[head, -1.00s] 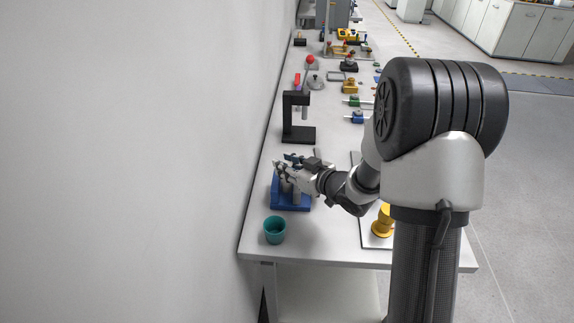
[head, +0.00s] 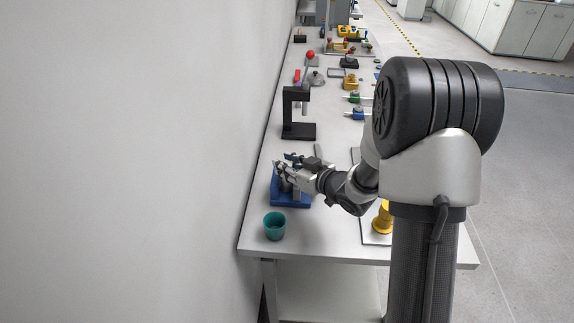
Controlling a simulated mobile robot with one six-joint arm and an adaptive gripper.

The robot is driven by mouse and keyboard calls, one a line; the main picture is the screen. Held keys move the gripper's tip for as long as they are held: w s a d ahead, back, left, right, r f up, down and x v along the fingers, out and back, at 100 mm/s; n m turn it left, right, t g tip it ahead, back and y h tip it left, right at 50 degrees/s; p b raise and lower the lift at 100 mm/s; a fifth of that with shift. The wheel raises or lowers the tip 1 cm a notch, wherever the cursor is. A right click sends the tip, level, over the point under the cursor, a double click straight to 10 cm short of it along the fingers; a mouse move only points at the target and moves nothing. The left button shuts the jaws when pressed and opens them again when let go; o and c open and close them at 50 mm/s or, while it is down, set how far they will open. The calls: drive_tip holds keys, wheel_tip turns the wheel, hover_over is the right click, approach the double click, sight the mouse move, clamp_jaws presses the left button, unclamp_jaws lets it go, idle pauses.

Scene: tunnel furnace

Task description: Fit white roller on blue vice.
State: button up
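The blue vice (head: 290,204) stands on the near left part of the table, close to the wall-side edge. My gripper (head: 279,170) reaches in from the right, over the top of the vice. Its fingers point left and overlap the vice in this view. Greyish upright parts (head: 297,191) show below the gripper at the vice; I cannot tell whether one of them is the white roller. I cannot make out the white roller for certain, and the gripper hides part of the vice. The fingers are too small here to tell whether they are open or shut.
A teal cup (head: 274,227) stands just in front of the vice. A black C-shaped stand (head: 298,115) is behind it. A yellow part (head: 383,220) stands on a pale plate to the right, partly behind my arm. Several small tools and parts lie farther back.

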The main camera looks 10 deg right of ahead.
drive_tip(key=o, duration=0.5)
drive_tip(key=shift+o, duration=0.4)
drive_tip(key=o, duration=0.3)
drive_tip(key=shift+o, duration=0.2)
drive_tip(key=shift+r+p, duration=4.15)
drive_tip(key=shift+r, duration=0.8)
